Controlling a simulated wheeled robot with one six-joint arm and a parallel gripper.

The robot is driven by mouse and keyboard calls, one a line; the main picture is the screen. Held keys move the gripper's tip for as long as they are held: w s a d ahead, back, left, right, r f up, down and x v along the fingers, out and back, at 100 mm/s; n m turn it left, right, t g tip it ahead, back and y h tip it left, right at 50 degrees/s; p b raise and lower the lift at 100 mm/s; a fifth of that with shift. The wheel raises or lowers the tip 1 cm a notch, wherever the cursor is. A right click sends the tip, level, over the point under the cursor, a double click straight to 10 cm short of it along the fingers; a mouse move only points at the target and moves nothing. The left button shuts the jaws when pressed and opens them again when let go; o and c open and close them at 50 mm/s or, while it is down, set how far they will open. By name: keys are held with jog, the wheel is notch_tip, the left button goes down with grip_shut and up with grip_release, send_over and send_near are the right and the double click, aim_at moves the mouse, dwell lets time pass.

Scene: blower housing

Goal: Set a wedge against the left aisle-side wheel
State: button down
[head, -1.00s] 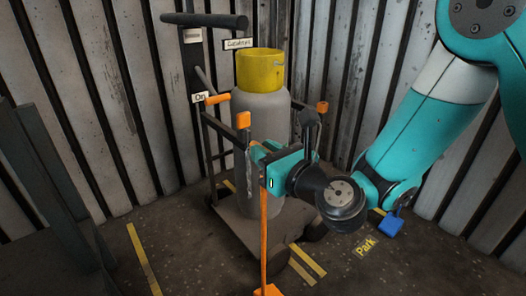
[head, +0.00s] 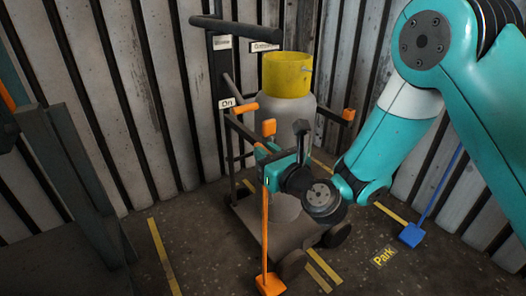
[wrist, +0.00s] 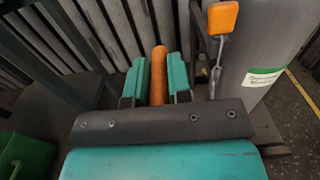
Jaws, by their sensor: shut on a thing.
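My gripper (head: 268,160) is shut on the upright orange handle (head: 266,220) of a wedge; the wrist view shows the handle (wrist: 159,75) between the two teal fingers. The orange wedge (head: 270,285) is at the handle's foot, at or just above the floor; I cannot tell which. The cart's left aisle-side wheel (head: 292,266) is just right of and slightly behind the wedge. I cannot tell whether they touch. The right aisle-side wheel (head: 338,235) is farther back. A second wedge, blue (head: 411,235), stands on the floor at right with a blue handle.
The cart (head: 262,228) carries a grey cylinder with a yellow collar (head: 287,75). Dark posts (head: 75,170) stand at left, and corrugated walls close the back. Yellow floor lines and a "Park" label (head: 384,257) mark the floor. A green object (wrist: 25,155) shows in the wrist view.

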jog(key=shift+w+a, duration=0.2)
jog(key=shift+w, duration=0.15)
jog(key=shift+w+f+b, duration=0.1)
jog(key=shift+f+b, duration=0.05)
jog(key=shift+b, duration=0.15)
jog(key=shift+w+d+f+b, duration=0.4)
jog(key=shift+d+b, duration=0.25)
jog(key=shift+b, duration=0.1)
jog(key=shift+w+d+f+b, duration=0.3)
jog(key=shift+w+d+b, duration=0.1)
jog(key=shift+d+b, duration=0.3)
jog(key=c, duration=1)
grip_release()
jog(key=shift+a, duration=0.1)
jog(key=shift+o, duration=0.2)
jog(key=shift+s+f, duration=0.1)
